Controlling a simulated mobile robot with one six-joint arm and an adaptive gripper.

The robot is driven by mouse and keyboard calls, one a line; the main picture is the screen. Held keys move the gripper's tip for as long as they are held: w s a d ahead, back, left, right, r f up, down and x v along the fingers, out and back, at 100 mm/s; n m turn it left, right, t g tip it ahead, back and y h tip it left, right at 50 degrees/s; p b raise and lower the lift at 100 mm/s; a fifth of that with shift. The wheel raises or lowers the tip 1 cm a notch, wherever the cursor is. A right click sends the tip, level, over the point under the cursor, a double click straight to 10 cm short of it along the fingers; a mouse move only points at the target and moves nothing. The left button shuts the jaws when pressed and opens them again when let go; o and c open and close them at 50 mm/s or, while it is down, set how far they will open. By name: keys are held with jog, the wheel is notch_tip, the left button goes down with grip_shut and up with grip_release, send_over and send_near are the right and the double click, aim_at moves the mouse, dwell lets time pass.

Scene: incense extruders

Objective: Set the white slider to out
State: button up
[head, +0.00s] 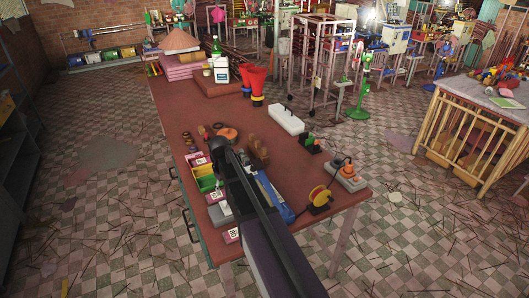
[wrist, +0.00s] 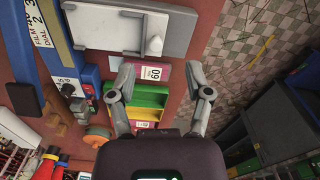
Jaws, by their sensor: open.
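The white slider (wrist: 153,45) is a small white knob on a pale grey plate (wrist: 95,25) at the top of the wrist view. The plate also shows in the head view (head: 221,212), partly hidden by my arm; the knob is too small to make out there. My gripper (wrist: 160,76) is open and empty, its fingertips just below the plate in the wrist view and apart from the slider. No out marking can be read on the plate.
A pink and white card marked 60 (wrist: 151,74) and a green and yellow tray (wrist: 148,103) lie between the fingers in the wrist view. A blue device (wrist: 50,30) lies left of the plate. Bare tabletop (head: 185,105) shows farther back.

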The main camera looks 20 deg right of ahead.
jog(key=s+a+f+m+b, duration=0.1)
jog(key=s+f+b, duration=0.55)
jog(key=s, duration=0.35)
jog(key=s+a+f+m+b, duration=0.2)
jog(key=s+f+b, duration=0.45)
jog(key=s, duration=0.25)
jog(key=w+d+r+m+g+y+p, duration=0.2)
jog(key=w+d+r+m+p, duration=0.4)
jog(key=w+d+r+p, duration=1.4)
jog(key=shift+w+d+r+g+p, duration=0.3)
jog(key=shift+w+d+r+g, duration=0.6)
jog(key=shift+w, duration=1.55)
jog(key=shift+f, duration=0.25)
jog(key=m+t+h+b, duration=0.2)
jog(key=m+t+b, duration=0.2)
jog(key=m, duration=0.4)
send_over(225, 201)
notch_tip(225, 201, down, 6)
jog(key=shift+a+r, duration=0.1)
jog(key=shift+r, duration=0.15)
jog(key=shift+f, duration=0.1)
notch_tip(225, 201, down, 14)
jog(key=b, duration=1.4)
jog(key=shift+r, duration=0.2)
